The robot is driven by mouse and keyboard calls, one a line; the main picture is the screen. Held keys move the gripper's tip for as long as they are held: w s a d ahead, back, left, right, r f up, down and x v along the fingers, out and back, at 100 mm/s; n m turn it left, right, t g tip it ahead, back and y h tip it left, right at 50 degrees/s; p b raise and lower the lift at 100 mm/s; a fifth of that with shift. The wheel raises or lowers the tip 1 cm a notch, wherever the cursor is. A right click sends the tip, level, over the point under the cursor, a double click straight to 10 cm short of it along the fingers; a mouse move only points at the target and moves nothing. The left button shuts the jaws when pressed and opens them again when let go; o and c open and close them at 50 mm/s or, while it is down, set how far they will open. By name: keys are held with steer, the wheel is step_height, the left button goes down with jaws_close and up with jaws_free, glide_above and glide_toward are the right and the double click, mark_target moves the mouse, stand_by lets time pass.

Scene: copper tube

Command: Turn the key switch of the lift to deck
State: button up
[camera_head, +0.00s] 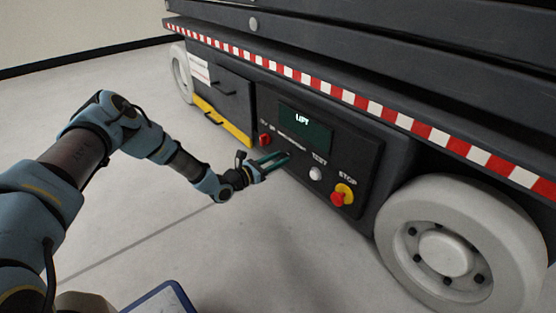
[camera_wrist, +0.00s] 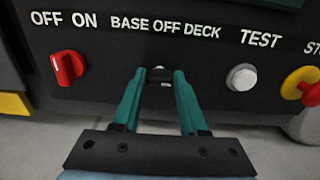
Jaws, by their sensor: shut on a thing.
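The lift's dark control panel (camera_head: 355,153) is on the side of the lift, with a lit "LIFT" display (camera_head: 304,121). In the wrist view the key switch (camera_wrist: 160,74) shows as a small grey piece under the label "BASE OFF DECK". My gripper (camera_wrist: 160,76) has its two green fingers on either side of it, shut on the key. In the head view my gripper (camera_head: 279,160) reaches the panel from the left and hides the key. Which position the key points to cannot be told.
A red rotary switch (camera_wrist: 67,67) under "OFF ON" is left of the key. A white test button (camera_wrist: 242,77) and a red stop button on a yellow base (camera_head: 341,194) are to the right. A large wheel (camera_head: 462,248) stands further right. The floor in front is clear.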

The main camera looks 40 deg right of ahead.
jaws_close()
steer(key=shift+m+p, duration=0.3)
steer(key=shift+p, duration=0.1)
steer(key=m+p, duration=0.2)
steer(key=p, duration=0.1)
steer(key=shift+r, duration=0.2)
steer(key=m+p, duration=0.3)
steer(key=shift+s+a+f+m, duration=0.1)
steer(key=shift+m, duration=0.3)
steer(key=shift+f+m+p, duration=0.15)
steer(key=shift+m+p, duration=0.85)
steer(key=shift+m, duration=0.2)
steer(key=shift+f, duration=0.1)
steer(key=o, duration=0.9)
jaws_free()
